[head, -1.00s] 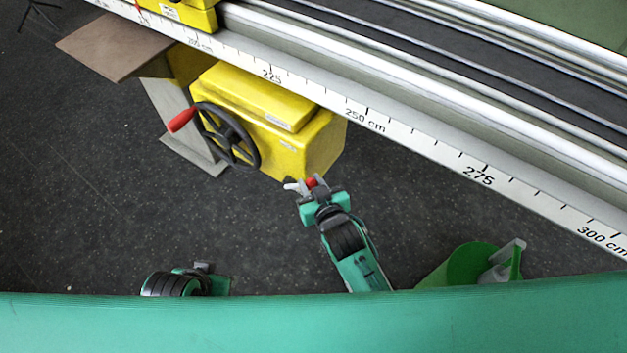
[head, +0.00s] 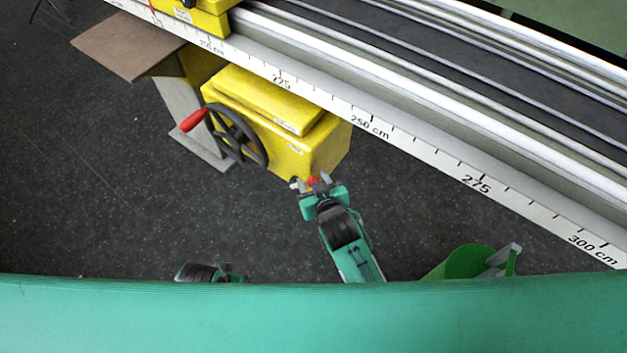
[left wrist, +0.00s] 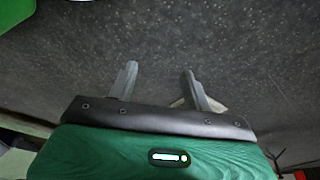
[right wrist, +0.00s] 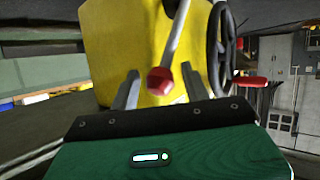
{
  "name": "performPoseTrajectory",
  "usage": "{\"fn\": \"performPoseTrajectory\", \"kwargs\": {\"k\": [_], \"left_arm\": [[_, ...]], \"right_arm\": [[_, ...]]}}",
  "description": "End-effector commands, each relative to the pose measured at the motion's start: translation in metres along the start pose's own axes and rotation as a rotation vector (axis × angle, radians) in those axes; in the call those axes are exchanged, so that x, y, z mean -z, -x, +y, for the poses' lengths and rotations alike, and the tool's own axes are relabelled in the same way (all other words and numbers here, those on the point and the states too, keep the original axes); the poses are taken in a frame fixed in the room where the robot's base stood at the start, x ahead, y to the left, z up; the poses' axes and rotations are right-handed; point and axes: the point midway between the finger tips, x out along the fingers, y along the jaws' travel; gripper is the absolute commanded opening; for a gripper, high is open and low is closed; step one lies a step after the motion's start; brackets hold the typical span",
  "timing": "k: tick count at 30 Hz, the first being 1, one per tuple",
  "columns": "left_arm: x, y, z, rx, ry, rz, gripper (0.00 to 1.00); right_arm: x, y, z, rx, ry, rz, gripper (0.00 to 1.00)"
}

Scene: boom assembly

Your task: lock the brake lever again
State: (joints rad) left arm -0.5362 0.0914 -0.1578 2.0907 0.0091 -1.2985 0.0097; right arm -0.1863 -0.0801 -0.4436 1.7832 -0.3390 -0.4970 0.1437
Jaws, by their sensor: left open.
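The brake lever is a thin metal rod (right wrist: 178,32) with a red knob (right wrist: 160,80), in front of the yellow housing (right wrist: 130,45). In the head view the red knob (head: 312,181) shows at the housing's lower right corner. My right gripper (head: 311,181) is there, with its fingers on either side of the knob. In the right wrist view the right gripper (right wrist: 160,78) is open, with gaps visible between the knob and both fingers. My left gripper (left wrist: 158,76) is open and empty above the dark floor. In the head view its fingers are hidden.
A black handwheel (head: 237,137) with a red handle (head: 193,120) is on the housing's left side. The long rail with a centimetre scale (head: 430,150) runs above. A green bin (head: 465,262) stands at the lower right. The floor at left is clear.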

Motion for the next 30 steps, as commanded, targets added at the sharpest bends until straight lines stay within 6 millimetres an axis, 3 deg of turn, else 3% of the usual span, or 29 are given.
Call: {"fn": "performPoseTrajectory", "kwargs": {"k": [8,13,30], "left_arm": [[0.0,0.0,0.0,0.0,0.0,0.0,0.5],[0.001,0.002,0.0,0.0,0.0,0.001,0.5],[-0.005,-0.022,-0.001,0.001,-0.001,-0.02,0.5]], "right_arm": [[-0.001,0.001,0.0,0.001,0.0,-0.001,0.5],[-0.001,0.011,0.0,0.001,-0.001,-0.003,0.5],[0.0,0.116,0.0,0.001,-0.001,-0.002,0.5]]}}
